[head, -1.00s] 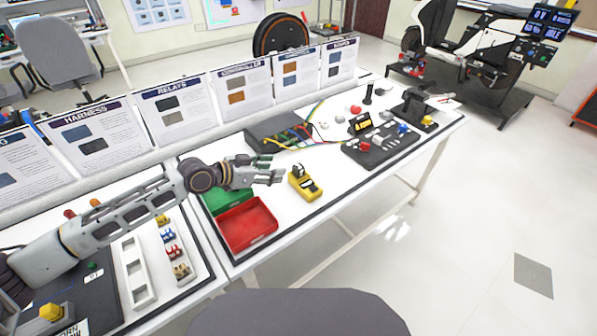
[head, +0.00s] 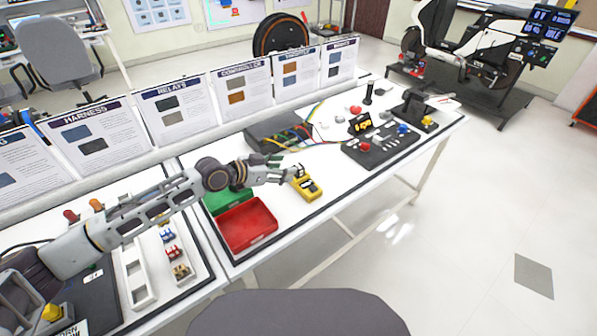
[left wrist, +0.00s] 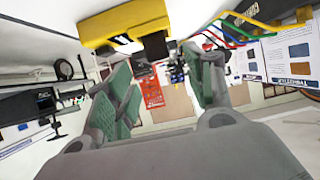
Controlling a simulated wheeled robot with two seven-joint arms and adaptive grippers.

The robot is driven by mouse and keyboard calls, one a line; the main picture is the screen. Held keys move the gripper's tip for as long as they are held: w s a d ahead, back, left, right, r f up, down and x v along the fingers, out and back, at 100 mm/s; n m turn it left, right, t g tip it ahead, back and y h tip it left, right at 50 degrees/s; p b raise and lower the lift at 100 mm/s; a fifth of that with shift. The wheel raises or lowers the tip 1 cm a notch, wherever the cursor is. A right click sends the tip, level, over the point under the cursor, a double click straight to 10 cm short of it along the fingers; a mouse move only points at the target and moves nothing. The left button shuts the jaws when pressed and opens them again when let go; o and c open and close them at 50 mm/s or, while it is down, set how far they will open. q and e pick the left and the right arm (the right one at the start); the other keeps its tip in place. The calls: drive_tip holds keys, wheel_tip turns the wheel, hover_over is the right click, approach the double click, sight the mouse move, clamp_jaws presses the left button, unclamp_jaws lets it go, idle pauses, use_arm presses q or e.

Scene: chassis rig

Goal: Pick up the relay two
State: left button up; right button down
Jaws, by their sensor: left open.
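In the left wrist view, the green-padded fingers (left wrist: 168,85) stand apart. There the yellow tester (left wrist: 108,24) fills the top, and the black block (left wrist: 156,46) shows near the gap between the fingers. I cannot tell if a finger touches it. My right gripper is not in view.
A red bin (head: 247,226) and a green bin (head: 226,200) lie below my left forearm. A dark box with coloured wires (head: 279,132) stands behind the gripper. A black board with parts (head: 380,146) lies to the right. The white tabletop in front of the tester is clear.

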sight(298, 166)
use_arm(q)
drive_tip(key=shift+x, duration=2.4)
drive_tip(key=shift+d, duration=0.15)
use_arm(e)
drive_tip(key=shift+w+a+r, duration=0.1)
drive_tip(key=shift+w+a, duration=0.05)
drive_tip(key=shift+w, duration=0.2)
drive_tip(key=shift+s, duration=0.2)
use_arm(q)
drive_tip(key=shift+c, duration=0.2)
clamp_jaws()
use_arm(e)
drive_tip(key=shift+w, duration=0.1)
use_arm(q)
drive_tip(key=shift+r, duration=0.1)
